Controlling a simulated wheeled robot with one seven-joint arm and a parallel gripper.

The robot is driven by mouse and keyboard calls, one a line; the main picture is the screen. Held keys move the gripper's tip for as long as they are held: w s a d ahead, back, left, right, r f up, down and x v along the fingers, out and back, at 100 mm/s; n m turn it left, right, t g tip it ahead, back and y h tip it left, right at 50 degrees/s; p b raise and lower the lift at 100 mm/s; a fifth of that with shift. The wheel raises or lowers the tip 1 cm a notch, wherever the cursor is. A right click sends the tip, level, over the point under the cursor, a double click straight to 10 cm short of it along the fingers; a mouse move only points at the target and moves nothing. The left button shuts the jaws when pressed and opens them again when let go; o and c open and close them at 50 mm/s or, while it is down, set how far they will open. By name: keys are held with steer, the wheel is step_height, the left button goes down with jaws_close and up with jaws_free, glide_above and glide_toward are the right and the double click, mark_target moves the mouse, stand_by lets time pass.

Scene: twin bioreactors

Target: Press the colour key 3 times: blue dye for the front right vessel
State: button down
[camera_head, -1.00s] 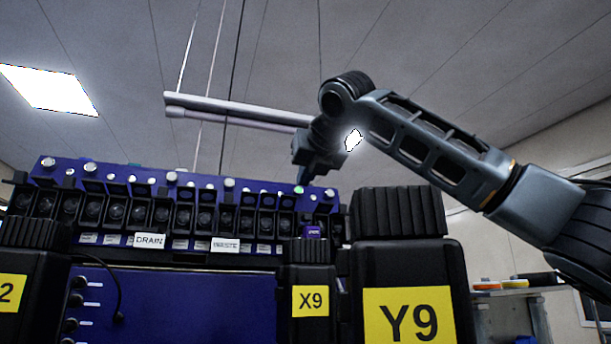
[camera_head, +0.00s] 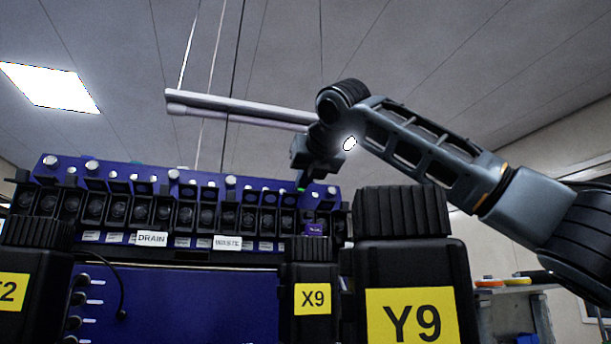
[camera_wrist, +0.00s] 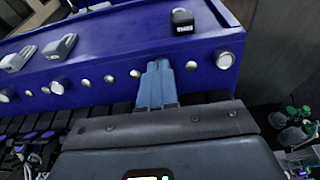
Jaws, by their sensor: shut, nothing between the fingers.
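My gripper shows in the wrist view (camera_wrist: 157,82) as two blue-grey fingers shut together and empty. Its tips lie over the row of pale round buttons on the blue panel (camera_wrist: 110,50), between one button (camera_wrist: 135,74) on the left and another (camera_wrist: 191,66) on the right. Touch cannot be told. In the head view my gripper (camera_head: 303,186) hangs at the right part of the panel (camera_head: 140,177), with a small green glow by it. I cannot tell which button is the colour key, and anything under the fingers is hidden. No vessel can be identified as the front right one.
Black containers labelled X9 (camera_head: 312,265) and Y9 (camera_head: 408,260) stand in front at the right. A row of black pump heads (camera_head: 140,212) runs below the buttons, with DRAIN (camera_head: 152,239) and WASTE (camera_head: 227,243) labels. A larger silver knob (camera_wrist: 224,59) sits right of the fingers.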

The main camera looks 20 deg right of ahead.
steer(key=shift+w+f, duration=0.1)
steer(key=shift+w, duration=0.25)
steer(key=shift+s, duration=0.15)
steer(key=shift+v, duration=1.3)
steer(key=v, duration=0.6)
stand_by(0.6)
